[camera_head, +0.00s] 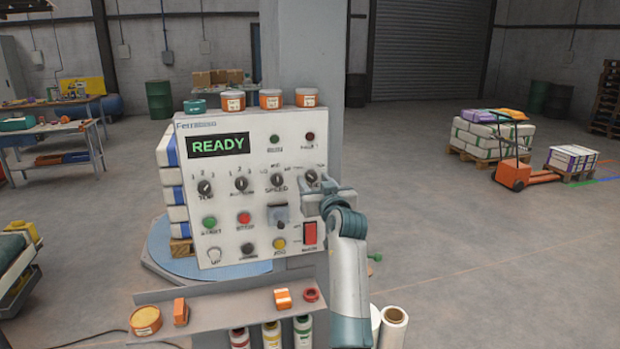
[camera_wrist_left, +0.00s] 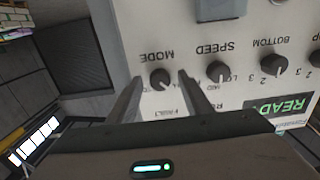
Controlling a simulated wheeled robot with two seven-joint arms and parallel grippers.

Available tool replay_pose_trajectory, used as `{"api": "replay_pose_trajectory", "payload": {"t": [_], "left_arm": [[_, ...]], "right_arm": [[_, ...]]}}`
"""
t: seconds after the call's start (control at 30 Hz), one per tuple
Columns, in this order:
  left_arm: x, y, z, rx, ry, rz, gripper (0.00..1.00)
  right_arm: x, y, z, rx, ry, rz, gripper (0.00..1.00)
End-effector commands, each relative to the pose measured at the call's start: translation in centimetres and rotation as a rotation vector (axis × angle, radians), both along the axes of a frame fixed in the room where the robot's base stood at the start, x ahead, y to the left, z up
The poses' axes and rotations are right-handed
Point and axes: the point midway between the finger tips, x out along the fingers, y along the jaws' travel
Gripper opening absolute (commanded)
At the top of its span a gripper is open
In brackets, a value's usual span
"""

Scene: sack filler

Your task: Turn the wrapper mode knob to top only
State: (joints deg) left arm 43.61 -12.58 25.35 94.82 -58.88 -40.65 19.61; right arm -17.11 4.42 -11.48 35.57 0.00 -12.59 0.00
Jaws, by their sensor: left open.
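The wrapper mode knob (camera_head: 312,176) is a small black dial at the upper right of the white control panel (camera_head: 262,150). In the left wrist view, which shows the panel upside down, the knob (camera_wrist_left: 160,79) sits beside the word MODE. My left gripper (camera_head: 315,187) is at the panel in front of this knob. Its two fingers (camera_wrist_left: 160,84) are open, one on each side of the knob, with gaps visible. I cannot clearly read which mode the knob's mark points at. My right gripper is not in view.
The speed knob (camera_head: 276,180) is just left of the mode knob, and a red switch (camera_head: 310,233) is below it. A lit READY display (camera_head: 218,145) is at the upper left. Orange-labelled jars (camera_head: 270,98) stand on the panel top. A shelf (camera_head: 235,304) juts out below.

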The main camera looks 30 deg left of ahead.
Motion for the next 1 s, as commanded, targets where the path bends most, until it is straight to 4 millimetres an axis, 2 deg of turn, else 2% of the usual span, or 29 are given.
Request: {"api": "replay_pose_trajectory", "payload": {"t": [0.37,0.4,0.5,0.57,1.0], "left_arm": [[0.01,-0.10,-0.02,0.000,0.000,0.000,0.45],[0.02,-0.11,-0.02,0.000,0.000,0.000,0.41],[0.01,-0.10,-0.02,0.000,0.000,0.000,0.17],[0.02,-0.11,-0.02,0.000,0.000,0.000,0.04],[0.01,-0.06,0.03,0.032,0.038,0.000,0.04]], "right_arm": [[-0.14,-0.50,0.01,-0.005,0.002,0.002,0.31],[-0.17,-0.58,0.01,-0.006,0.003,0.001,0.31],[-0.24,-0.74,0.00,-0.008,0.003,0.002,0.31],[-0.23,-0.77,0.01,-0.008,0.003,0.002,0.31],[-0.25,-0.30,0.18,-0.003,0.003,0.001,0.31]]}}
